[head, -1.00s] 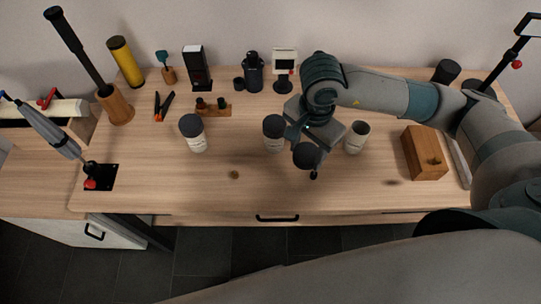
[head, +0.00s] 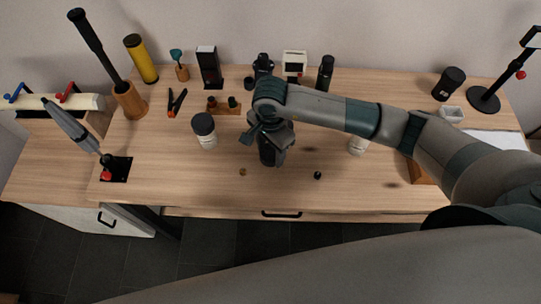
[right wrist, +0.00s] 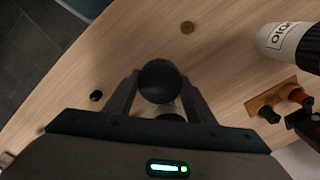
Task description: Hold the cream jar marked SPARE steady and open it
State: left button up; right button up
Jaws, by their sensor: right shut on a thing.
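My right gripper (head: 268,143) is above the middle of the table, its jaws closed on a round black lid (right wrist: 160,80). In the head view the lid (head: 267,157) shows just below the jaws. Part of a pale jar (right wrist: 170,109) shows behind the lid in the right wrist view; my gripper hides this jar in the head view. A cream jar with a black lid (head: 204,131) stands upright to the left. Another pale jar (head: 358,145) stands to the right, its top hidden by my arm. I cannot read SPARE on any jar. My left gripper is out of view.
A small wooden holder with dark pegs (head: 224,108) and orange-black pliers (head: 177,102) lie behind the left jar. A small black knob (head: 317,175) and a brown disc (head: 242,172) lie near the front. A wooden block (head: 420,172) is partly behind my arm.

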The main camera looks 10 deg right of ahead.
aim_at(270, 153)
jog(key=shift+f+p, duration=0.45)
jog(key=shift+f, duration=0.1)
notch_tip(270, 153, down, 2)
jog(key=shift+p, duration=0.55)
jog(key=shift+f, duration=0.45)
jog(key=shift+f, duration=0.2)
jog(key=o, duration=1.2)
jog(key=shift+r, duration=0.15)
